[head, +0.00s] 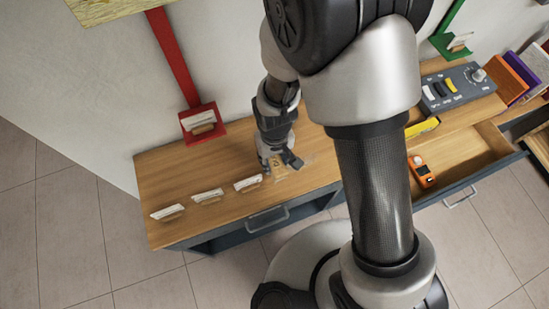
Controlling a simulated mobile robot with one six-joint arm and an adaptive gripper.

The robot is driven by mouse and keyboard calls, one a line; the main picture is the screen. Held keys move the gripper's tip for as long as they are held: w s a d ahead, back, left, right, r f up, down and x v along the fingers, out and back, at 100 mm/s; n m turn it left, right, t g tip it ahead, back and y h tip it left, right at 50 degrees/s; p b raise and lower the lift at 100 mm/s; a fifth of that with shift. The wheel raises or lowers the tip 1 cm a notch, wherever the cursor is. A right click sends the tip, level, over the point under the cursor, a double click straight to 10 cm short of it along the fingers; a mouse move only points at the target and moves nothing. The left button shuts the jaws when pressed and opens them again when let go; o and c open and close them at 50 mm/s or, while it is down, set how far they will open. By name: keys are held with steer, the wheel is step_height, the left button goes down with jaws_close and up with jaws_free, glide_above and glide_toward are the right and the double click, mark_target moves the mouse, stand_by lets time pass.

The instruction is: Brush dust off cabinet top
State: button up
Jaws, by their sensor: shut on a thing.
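The wooden cabinet top (180,178) runs along the wall. My gripper (278,165) points down close over its middle part, between the row of small white pieces and my arm's dark link. It is shut on a small tan thing (277,161), mostly hidden by the fingers; I cannot tell if it is a brush or if it touches the wood. A faint pale patch, perhaps dust (302,163), shows on the wood just right of the fingers. My arm hides part of the top further right.
Several white card-like pieces (208,195) stand left of the gripper. A red holder (203,122) is on the wall behind. At right are a grey switch box (457,88), a yellow object (422,127) and an open drawer (462,160) with an orange device (421,172).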

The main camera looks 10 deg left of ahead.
steer(key=shift+r+p, duration=1.15)
steer(key=shift+r, duration=0.4)
steer(key=shift+f, duration=0.1)
